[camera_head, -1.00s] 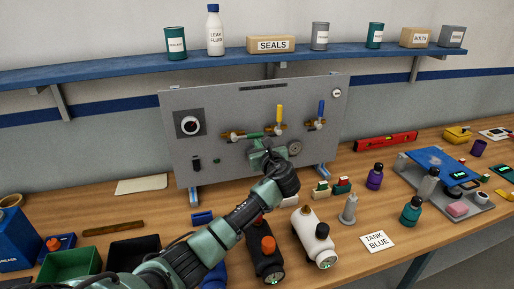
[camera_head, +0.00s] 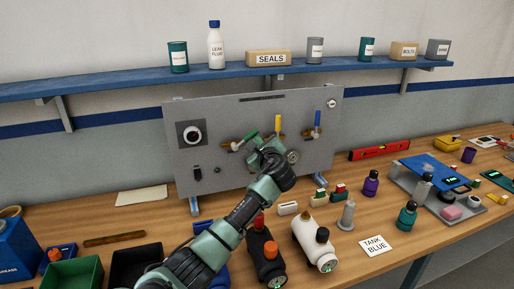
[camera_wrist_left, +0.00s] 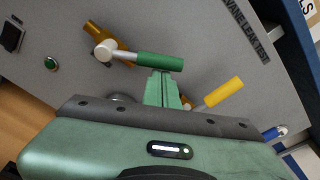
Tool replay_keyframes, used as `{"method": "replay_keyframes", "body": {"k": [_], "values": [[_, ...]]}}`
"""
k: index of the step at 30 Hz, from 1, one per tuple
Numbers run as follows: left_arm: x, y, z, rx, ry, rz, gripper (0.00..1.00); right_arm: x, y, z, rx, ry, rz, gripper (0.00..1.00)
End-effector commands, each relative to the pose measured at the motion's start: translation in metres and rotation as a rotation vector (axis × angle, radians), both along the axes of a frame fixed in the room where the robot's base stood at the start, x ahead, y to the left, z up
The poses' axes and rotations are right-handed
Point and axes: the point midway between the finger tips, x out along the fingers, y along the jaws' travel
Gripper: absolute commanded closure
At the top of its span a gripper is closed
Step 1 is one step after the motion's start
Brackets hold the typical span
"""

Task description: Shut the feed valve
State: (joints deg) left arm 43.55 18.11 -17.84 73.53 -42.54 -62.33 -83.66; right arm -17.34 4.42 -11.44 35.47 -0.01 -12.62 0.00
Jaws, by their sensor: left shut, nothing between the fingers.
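A grey upright panel (camera_head: 200,108) carries three valves with coloured levers. I cannot read which one is the feed valve. My left gripper (camera_head: 262,146) is shut and empty in front of the panel, just below the green lever. In the left wrist view, the shut fingers (camera_wrist_left: 165,90) end right at the green lever (camera_wrist_left: 160,62); I cannot tell whether they touch. The yellow lever (camera_wrist_left: 224,93) is to their right. My right gripper is out of view.
A blue shelf (camera_head: 130,83) runs above the panel.

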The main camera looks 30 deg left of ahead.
Motion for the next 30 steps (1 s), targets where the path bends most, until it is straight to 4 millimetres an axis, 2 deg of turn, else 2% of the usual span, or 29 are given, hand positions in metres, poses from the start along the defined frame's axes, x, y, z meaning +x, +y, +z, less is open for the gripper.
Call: {"method": "replay_keyframes", "body": {"k": [18, 30], "values": [[-0.019, 0.016, 0.033, -0.379, -0.445, 0.000, 1.00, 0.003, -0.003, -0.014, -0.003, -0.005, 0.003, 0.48], [-0.033, 0.028, 0.044, -0.576, -0.674, 0.000, 1.00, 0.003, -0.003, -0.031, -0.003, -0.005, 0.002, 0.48]]}}
